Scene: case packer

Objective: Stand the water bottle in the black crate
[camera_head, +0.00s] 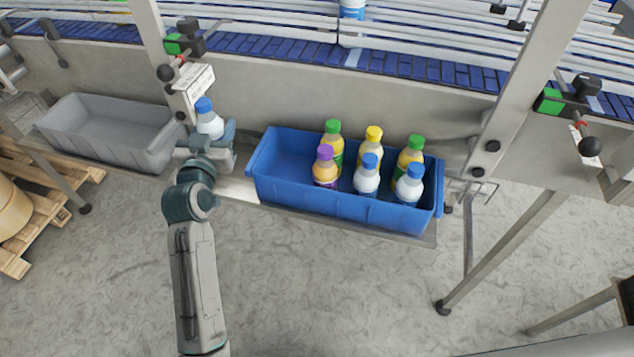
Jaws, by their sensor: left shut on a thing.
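A white water bottle with a blue cap (210,124) is in my left gripper (212,138), which is shut on it. The bottle stands nearly upright, between the two crates in the picture. No black crate shows; a blue crate (330,203) is to the right of the gripper and a grey crate (105,149) is to the left. The grey crate looks empty. My gripper hides the lower part of the bottle. My right gripper is not in view.
The blue crate holds several bottles with green, yellow, purple and blue caps in its middle and right; its left end is bare. A blue conveyor (270,45) runs behind. A sloping metal post (515,90) stands at right. A wooden pallet (40,222) is at lower left.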

